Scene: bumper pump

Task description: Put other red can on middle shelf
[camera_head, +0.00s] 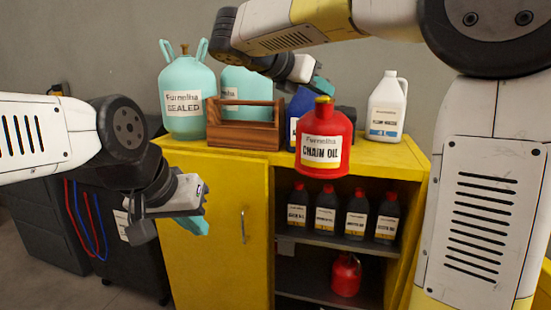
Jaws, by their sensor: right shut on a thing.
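A second red can (346,277) sits on a lower shelf (312,287) inside the yellow cabinet (210,235). The shelf above it (340,245) holds several dark bottles (326,217) in a row. My left gripper (190,218) is in front of the cabinet's left door, with no object seen in it; its jaw opening is unclear.
The cabinet top holds teal tanks (184,108), a wooden toolbox (240,128), a blue container (298,108) and a white jug (387,107). The left door is shut; the right side is open. A dark cart (115,255) stands at left.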

